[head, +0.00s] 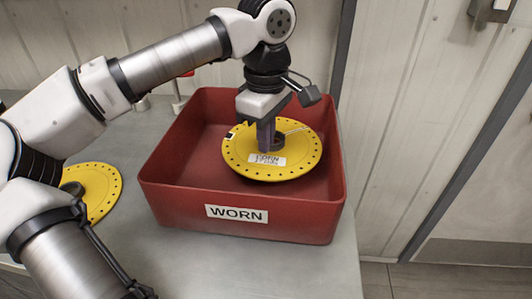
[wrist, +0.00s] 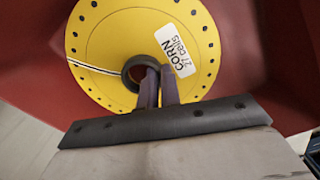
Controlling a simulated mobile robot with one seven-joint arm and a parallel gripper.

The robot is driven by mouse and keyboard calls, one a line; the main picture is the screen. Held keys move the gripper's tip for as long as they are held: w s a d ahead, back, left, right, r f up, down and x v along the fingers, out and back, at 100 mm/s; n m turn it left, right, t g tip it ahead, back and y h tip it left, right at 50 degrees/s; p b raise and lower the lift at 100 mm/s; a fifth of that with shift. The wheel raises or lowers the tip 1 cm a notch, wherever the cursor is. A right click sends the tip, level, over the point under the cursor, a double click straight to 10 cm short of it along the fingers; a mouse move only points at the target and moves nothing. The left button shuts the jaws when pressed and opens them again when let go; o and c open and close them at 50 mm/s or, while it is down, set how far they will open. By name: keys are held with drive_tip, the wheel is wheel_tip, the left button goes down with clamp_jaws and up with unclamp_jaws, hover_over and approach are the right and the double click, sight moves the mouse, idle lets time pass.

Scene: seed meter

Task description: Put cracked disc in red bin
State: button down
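The cracked disc (head: 240,160) is a yellow round plate with small holes around its rim and a white "CORN" label. A thin crack line runs from its hub to the rim, at the left in the wrist view (wrist: 100,40). It is inside the walls of the red bin (head: 165,205), which is marked "WORN". My gripper (head: 267,146) points down at the hub. In the wrist view its fingers (wrist: 158,82) are close together, one on each side of the hub ring's wall, gripping it. Whether the disc touches the bin floor is not clear.
Another yellow disc (head: 100,185) lies on the grey table (head: 290,270) left of the bin, partly hidden by my arm. A panelled wall (head: 390,100) stands behind and to the right. Some table is bare in front of the bin.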

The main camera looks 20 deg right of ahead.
drive_tip(key=shift+f, duration=2.1)
drive_tip(key=shift+f, duration=0.15)
drive_tip(key=c, duration=1.6)
unclamp_jaws()
wheel_tip(320, 180, up, 12)
drive_tip(key=shift+r, duration=0.2)
